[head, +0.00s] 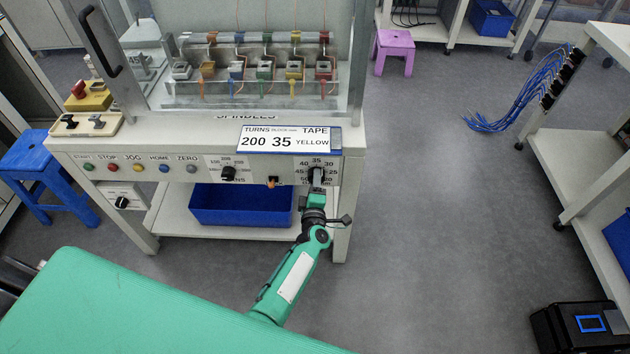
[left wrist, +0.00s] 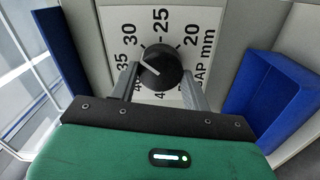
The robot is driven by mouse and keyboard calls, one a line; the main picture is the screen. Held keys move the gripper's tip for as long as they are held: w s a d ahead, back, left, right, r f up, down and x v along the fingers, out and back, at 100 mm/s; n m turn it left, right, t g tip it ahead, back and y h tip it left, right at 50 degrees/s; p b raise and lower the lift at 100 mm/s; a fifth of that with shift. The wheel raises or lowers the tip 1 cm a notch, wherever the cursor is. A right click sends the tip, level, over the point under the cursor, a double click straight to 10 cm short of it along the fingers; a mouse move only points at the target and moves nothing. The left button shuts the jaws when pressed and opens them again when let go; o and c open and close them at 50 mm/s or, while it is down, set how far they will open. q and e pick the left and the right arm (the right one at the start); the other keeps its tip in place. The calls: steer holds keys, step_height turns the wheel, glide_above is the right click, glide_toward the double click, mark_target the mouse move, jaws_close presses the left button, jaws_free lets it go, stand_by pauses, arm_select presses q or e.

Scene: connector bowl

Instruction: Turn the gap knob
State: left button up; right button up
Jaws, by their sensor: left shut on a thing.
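The black gap knob (left wrist: 161,66) sits on a white dial plate (left wrist: 195,28) marked "GAP mm". In the left wrist view the numbers 20, 25, 30 and 35 show around it. A short white mark shows on the knob's face, on its left side; the exact number it points at is hard to tell. My left gripper (head: 316,180) is at the right end of the machine's front panel, shut on the knob; its fingers (left wrist: 160,84) are on both sides of it. In the head view the gripper partly hides the knob and lower dial. My right gripper is not in view.
A sign (head: 289,139) above the panel reads turns 200, 35, tape yellow. A blue bin (head: 240,215) is on the shelf below.

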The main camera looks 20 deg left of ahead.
arm_select(q)
steer(key=shift+m, duration=0.5)
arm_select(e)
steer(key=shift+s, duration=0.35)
arm_select(q)
steer(key=shift+d, duration=0.1)
steer(key=o, duration=1)
steer(key=p+v, duration=0.4)
steer(key=v, duration=0.9)
steer(key=shift+s+d, duration=0.1)
steer(key=shift+s, duration=0.3)
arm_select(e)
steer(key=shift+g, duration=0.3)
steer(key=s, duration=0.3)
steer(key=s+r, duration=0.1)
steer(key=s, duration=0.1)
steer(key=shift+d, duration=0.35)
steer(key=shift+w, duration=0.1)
